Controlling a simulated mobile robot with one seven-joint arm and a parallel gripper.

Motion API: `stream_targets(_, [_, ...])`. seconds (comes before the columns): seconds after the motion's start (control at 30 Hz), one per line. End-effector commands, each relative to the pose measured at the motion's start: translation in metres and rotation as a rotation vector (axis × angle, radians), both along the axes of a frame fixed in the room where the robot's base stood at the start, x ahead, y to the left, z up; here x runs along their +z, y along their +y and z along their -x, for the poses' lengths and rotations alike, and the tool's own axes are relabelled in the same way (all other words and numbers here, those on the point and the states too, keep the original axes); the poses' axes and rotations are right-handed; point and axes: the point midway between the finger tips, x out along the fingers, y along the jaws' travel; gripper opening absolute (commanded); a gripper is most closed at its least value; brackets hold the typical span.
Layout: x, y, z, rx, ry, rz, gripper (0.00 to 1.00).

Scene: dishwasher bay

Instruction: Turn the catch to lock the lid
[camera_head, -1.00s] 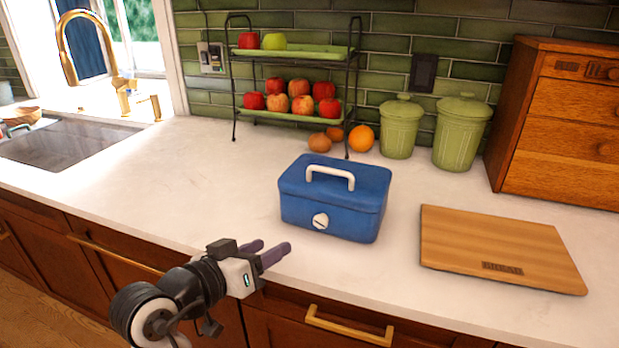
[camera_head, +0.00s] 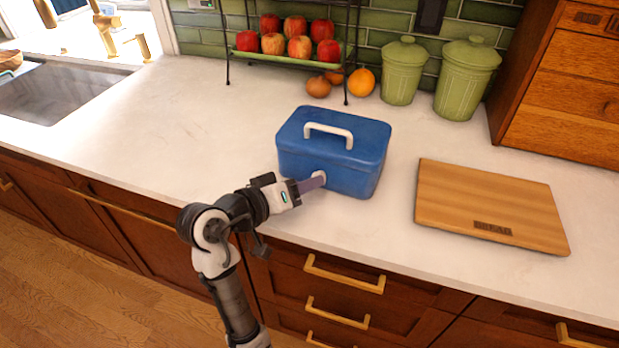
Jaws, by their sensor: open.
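A blue box (camera_head: 350,175) with a closed lid (camera_head: 365,140) stands on the white counter. A white handle (camera_head: 329,131) is on top of the lid. The white round catch (camera_head: 319,175) is on the box's front face and is mostly hidden behind my fingers. My gripper (camera_head: 313,183) is open, with its fingertips at the catch. I cannot tell whether the fingers touch the catch or which way its knob is turned.
A wooden board (camera_head: 490,205) lies to the right of the box. Green canisters (camera_head: 402,72), an orange (camera_head: 361,82) and a fruit rack (camera_head: 290,62) stand behind it. The counter (camera_head: 170,140) to the left is clear up to the sink (camera_head: 55,92).

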Motion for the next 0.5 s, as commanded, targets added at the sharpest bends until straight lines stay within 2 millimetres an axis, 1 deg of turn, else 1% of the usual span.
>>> stream_targets(0.03, [-0.001,-0.006,-0.005,-0.003,0.003,0.001,0.48])
stream_targets(0.2, [-0.006,-0.015,-0.015,-0.001,0.002,0.002,0.48])
stream_targets(0.5, [-0.008,-0.017,-0.018,0.0,0.0,0.0,0.48])
